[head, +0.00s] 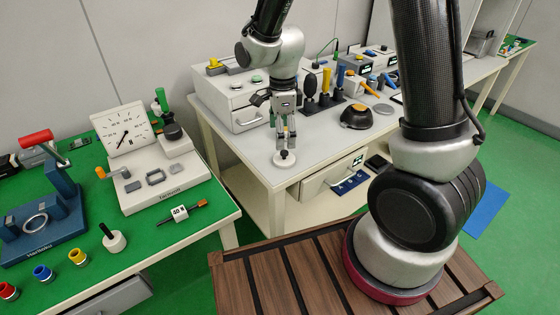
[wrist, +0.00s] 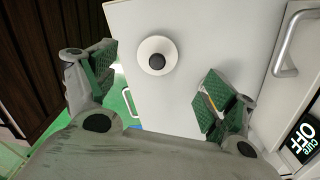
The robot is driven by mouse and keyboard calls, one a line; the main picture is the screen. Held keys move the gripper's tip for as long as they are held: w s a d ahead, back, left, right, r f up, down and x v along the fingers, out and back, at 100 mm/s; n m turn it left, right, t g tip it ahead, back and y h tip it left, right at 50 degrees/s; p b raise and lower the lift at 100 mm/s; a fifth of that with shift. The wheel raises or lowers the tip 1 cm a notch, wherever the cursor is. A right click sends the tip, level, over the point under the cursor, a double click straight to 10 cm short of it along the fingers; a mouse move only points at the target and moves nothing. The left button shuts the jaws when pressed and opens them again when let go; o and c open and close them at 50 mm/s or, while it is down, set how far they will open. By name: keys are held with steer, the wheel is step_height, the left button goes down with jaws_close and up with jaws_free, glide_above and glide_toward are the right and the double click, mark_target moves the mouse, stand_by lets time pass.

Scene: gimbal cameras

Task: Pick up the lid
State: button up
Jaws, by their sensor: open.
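The lid (head: 284,160), a small white disc with a dark knob, lies on the white tabletop near its front corner. In the wrist view the lid (wrist: 148,45) is at the upper middle, with its black knob facing me. My gripper (head: 285,138) points down just above the lid in the head view. In the wrist view my gripper (wrist: 158,82) is open, its green-padded fingers apart on either side, with nothing between them. The lid appears a little beyond the line between the fingertips.
A white drawer cabinet (head: 238,100) stands behind my gripper. A rack of upright tools (head: 325,103), a black round pot (head: 356,117) and a grey disc (head: 383,109) are to the right. A green-topped bench (head: 150,238) with several devices is at left. The tabletop around the lid is clear.

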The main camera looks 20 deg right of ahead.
mark_target(283, 152)
steer(key=f, duration=0.7)
steer(key=shift+s+d+f, duration=0.1)
steer(key=shift+d+f, duration=0.1)
steer(key=shift+f, duration=0.2)
steer(key=c, duration=0.8)
